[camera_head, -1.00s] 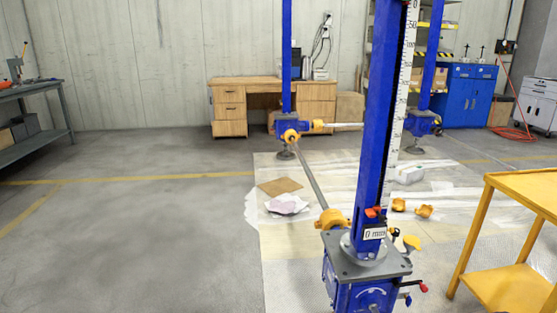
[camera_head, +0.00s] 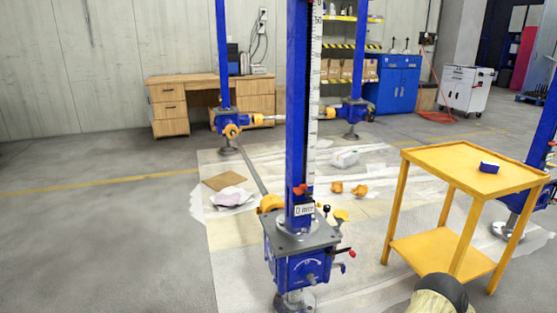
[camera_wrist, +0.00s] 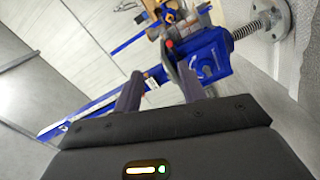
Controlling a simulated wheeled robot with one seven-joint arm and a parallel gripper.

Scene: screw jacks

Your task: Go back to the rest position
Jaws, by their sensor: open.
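My gripper (camera_wrist: 155,85) shows in the wrist view with its two dark fingers apart and nothing between them. Beyond the fingers, in the same view, is a blue screw jack, tilted in the picture, with a threaded screw and a round grey foot. In the head view a blue screw jack (camera_head: 297,262) stands upright in the middle, with a tall blue column, a scale and a "0 mm" label. Part of my arm shows at the bottom edge of the head view; the gripper itself is out of that view.
A yellow cart (camera_head: 440,165) stands at the right with a small blue part (camera_head: 489,168) on top. More jacks (camera_head: 228,121) stand behind, joined by shafts. A wooden desk (camera_head: 168,110) and blue cabinet (camera_head: 392,85) are at the back wall. The floor at left is clear.

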